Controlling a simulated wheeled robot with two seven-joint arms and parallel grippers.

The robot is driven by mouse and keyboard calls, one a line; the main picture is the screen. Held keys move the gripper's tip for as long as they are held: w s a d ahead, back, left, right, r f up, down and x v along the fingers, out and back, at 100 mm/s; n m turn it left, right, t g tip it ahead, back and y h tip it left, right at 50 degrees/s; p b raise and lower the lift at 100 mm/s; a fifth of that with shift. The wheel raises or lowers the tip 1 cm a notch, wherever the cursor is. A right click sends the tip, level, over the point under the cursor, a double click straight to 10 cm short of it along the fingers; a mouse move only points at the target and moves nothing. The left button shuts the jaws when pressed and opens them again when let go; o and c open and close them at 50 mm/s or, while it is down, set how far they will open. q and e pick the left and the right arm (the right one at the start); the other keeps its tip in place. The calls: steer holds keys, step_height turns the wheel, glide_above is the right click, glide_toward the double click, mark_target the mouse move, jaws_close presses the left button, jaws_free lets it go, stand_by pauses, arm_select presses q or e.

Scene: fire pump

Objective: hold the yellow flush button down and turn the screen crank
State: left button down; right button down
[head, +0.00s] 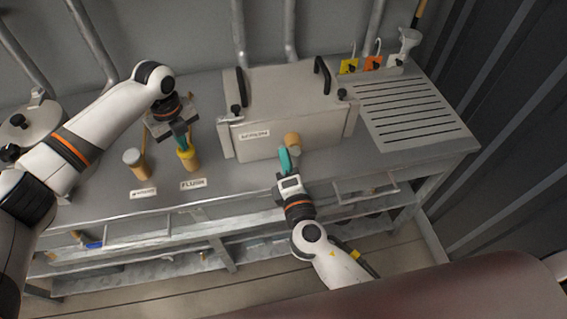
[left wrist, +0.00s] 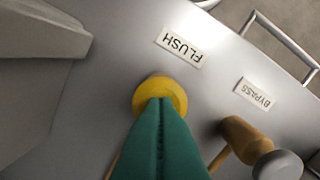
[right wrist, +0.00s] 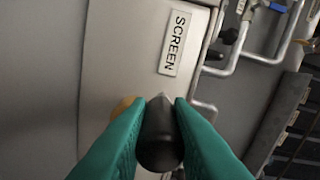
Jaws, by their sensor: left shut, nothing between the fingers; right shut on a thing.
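The yellow flush button (head: 188,157) sits on the bench behind the FLUSH label (head: 193,184). My left gripper (head: 181,139) is shut and empty, pointing down with its fingertips against the button top. In the left wrist view the button (left wrist: 175,88) shows around the green fingertips (left wrist: 158,102), which hide part of it. The screen box (head: 285,105) has a SCREEN label (right wrist: 174,43) on its front. My right gripper (head: 285,161) is shut on the crank's black handle (right wrist: 159,145) in front of the box. The crank's tan part (head: 293,140) shows just beyond the fingers.
A tan bypass lever with a grey knob (head: 133,156) stands left of the button. A slotted drain plate (head: 408,111) lies right of the box, with yellow and orange tags (head: 372,63) behind it. A round lidded pot (head: 30,128) is at the far left, near my left arm.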

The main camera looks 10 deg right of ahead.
mark_target(297, 156)
steer(key=m, duration=0.1)
steer(key=d+r+m, duration=0.1)
steer(key=m, duration=0.1)
steer(key=shift+m, duration=0.3)
steer(key=shift+d+r+m, duration=0.15)
steer(key=shift+d+m, duration=0.25)
steer(key=shift+m, duration=0.55)
steer(key=shift+d+r+m, duration=0.1)
steer(key=shift+d+m, duration=0.3)
steer(key=shift+m, duration=0.55)
arm_select(q)
steer(key=shift+f, duration=0.1)
arm_select(e)
steer(key=c, duration=1.3)
jaws_free()
